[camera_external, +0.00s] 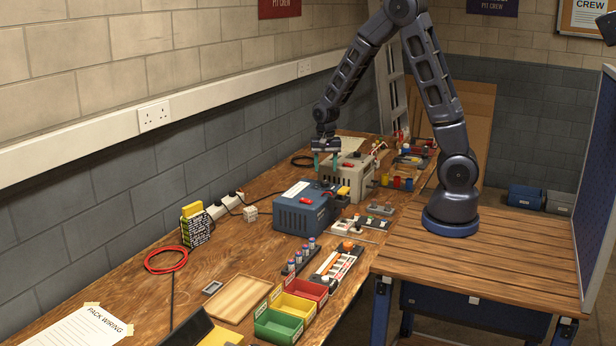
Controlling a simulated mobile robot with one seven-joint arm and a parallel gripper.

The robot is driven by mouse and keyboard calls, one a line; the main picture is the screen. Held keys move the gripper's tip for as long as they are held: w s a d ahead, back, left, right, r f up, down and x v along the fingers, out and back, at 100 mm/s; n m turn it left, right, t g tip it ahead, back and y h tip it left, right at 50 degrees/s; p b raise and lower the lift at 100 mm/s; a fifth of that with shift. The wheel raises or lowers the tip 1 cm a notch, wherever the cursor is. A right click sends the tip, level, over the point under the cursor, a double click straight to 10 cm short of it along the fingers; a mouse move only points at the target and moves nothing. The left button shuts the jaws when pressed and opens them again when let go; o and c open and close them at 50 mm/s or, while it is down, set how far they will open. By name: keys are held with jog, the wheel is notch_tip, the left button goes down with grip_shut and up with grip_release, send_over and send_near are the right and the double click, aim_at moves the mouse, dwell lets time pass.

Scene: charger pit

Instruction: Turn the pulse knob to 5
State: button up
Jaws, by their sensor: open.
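My gripper (326,164) hangs from the arm pointing down, with its two teal fingers apart and nothing visible between them. It is at the left part of a beige charger box (360,178), over or just behind it; I cannot tell whether it touches. A small red part (348,164) shows on top of this box, to the right of the fingers. A blue charger box (288,217) stands nearer the camera, with a red part (306,200) and a white label on top. Which part is the pulse knob, and any number marks, are too small to tell.
The wooden bench (225,262) runs along the wall. Red, yellow and green bins (278,328), a wooden tray (240,297) and a red cable coil (166,260) lie toward the front. Small coloured cups (396,183) stand right of the beige box. A power strip (225,205) is by the wall.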

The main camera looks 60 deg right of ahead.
aim_at(325, 182)
jog(key=shift+r, duration=2.6)
jog(key=s+a+r+n+t, duration=0.1)
jog(key=s+a+r+n, duration=0.15)
jog(key=s+r, duration=0.45)
jog(key=s+a+r+n+t, duration=0.1)
jog(key=s+r+n, duration=0.35)
jog(key=r, duration=0.35)
jog(key=s+a+r+n+t, duration=0.1)
jog(key=s+r+n, duration=0.1)
jog(key=s, duration=0.5)
jog(key=s+a+r+n+t, duration=0.1)
jog(key=s+r+n, duration=0.2)
jog(key=s, duration=0.4)
jog(key=shift+s+a+r+t, duration=0.2)
jog(key=shift+s+r+t, duration=0.1)
jog(key=shift+r, duration=0.5)
